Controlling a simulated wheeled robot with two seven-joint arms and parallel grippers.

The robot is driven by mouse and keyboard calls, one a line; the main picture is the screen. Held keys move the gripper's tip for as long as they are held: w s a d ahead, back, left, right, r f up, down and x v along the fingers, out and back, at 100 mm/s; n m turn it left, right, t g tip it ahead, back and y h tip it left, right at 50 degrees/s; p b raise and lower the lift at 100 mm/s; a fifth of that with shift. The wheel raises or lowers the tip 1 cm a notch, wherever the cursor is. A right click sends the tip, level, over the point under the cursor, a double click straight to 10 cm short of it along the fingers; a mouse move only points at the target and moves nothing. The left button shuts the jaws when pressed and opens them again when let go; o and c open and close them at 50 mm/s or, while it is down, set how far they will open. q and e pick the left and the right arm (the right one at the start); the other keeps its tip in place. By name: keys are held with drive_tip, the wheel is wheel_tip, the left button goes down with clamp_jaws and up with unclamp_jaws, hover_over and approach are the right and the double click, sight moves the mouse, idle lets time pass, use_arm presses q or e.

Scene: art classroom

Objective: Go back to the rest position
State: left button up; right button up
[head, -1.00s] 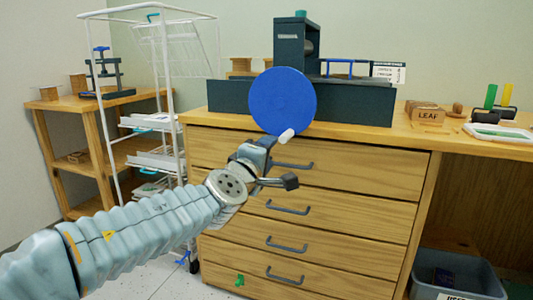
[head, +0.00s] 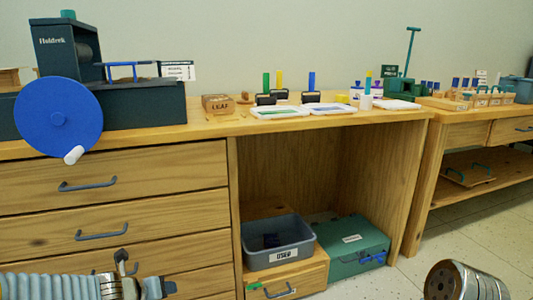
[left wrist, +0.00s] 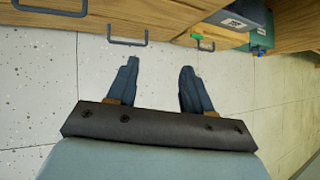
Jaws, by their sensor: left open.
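My left gripper (head: 142,274) is low at the bottom left of the head view, in front of the wooden drawers (head: 110,195). In the left wrist view its two dark fingers (left wrist: 159,75) are spread apart with only pale floor between them, so it is open and empty. A blue wheel with a white handle (head: 58,115) stands at the counter's front edge, well above the gripper and apart from it. My right gripper is out of the picture; a metal part of mine shows at the bottom right.
The counter (head: 215,127) holds a LEAF box (head: 218,104), stamps and white trays (head: 328,109). Below it are a grey bin (head: 278,242) and a green box (head: 352,242). Drawer handles (head: 88,184) stick out near my left arm. Speckled floor (head: 405,268) lies clear at the right.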

use_arm(q)
drive_tip(key=s+d+f+n+g+h, duration=0.2)
drive_tip(key=s+d+f+n, duration=0.3)
drive_tip(key=f+n, duration=0.4)
drive_tip(key=s+d+f+n+g+h, duration=0.1)
drive_tip(key=s+d+f+n+g, duration=0.15)
drive_tip(key=d+f+n, duration=0.55)
drive_tip(key=s+d+f+n+g, duration=0.35)
drive_tip(key=s+f+n, duration=1)
drive_tip(key=n, duration=0.45)
wheel_tip(320, 180, up, 14)
drive_tip(key=w+p, duration=0.1)
drive_tip(key=p, duration=1.2)
drive_tip(key=shift+f+m+p, duration=0.15)
drive_tip(key=shift+m+p, duration=0.15)
drive_tip(key=shift+m, duration=0.1)
drive_tip(key=shift+w+a, duration=0.1)
drive_tip(key=shift+c, duration=0.2)
